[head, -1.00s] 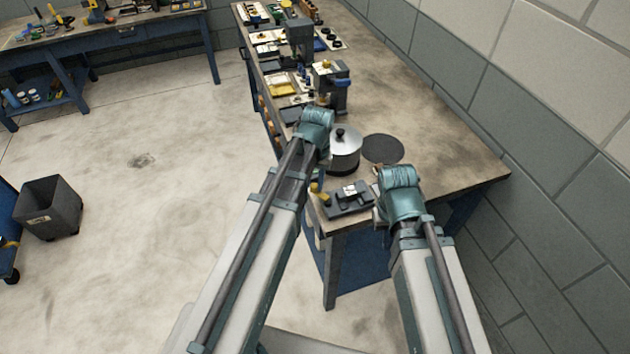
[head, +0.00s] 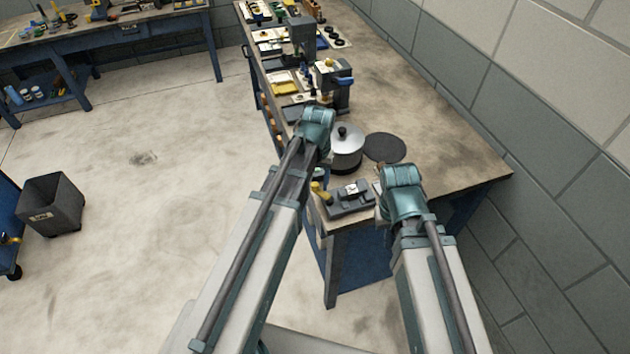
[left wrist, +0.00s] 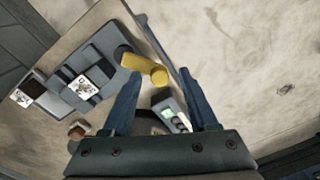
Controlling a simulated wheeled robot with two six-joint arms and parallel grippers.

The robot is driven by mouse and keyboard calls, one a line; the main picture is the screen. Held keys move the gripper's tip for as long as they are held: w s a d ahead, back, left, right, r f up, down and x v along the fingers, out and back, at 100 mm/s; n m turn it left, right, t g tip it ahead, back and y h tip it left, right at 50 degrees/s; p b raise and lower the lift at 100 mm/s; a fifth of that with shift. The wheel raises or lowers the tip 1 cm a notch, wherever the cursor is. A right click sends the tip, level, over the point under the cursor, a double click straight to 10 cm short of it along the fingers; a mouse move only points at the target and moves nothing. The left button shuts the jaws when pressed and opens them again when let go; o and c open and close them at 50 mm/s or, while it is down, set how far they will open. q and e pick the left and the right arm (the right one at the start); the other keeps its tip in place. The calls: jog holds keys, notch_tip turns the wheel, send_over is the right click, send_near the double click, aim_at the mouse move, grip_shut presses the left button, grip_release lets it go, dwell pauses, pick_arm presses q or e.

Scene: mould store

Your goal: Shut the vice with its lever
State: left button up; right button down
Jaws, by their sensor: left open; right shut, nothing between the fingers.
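The grey vice (head: 350,199) sits at the near end of the workbench, with white labelled blocks on it. Its yellow lever (head: 317,187) stands at its left end. In the left wrist view the vice (left wrist: 97,55) lies at upper left, and the lever (left wrist: 145,66) shows ahead of and between my open fingertips. My left gripper (left wrist: 157,78) is empty; I cannot tell if it touches the lever. In the head view its wrist hides its fingers. My right gripper (head: 381,204) is shut and empty, just right of the vice, its fingers mostly hidden by its wrist.
A lidded metal pot (head: 346,150) stands behind the vice, with a dark round mat (head: 385,147) beside it. Machines and trays line the far bench. A grey bin (head: 52,202) stands on the floor at left. A block wall borders the bench on the right.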

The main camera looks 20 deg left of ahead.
aim_at(317, 185)
pick_arm(q)
notch_tip(317, 185, up, 14)
jog(key=p, duration=1.3)
jog(key=shift+d+p, duration=0.3)
jog(key=shift+f, duration=0.15)
jog(key=s+d+f+m+b, duration=0.5)
jog(key=s+d+f+b, duration=0.4)
jog(key=s, duration=0.4)
jog(key=shift+d+f+y+b, duration=0.4)
jog(key=shift+d+b, duration=0.05)
jog(key=shift+b, duration=0.05)
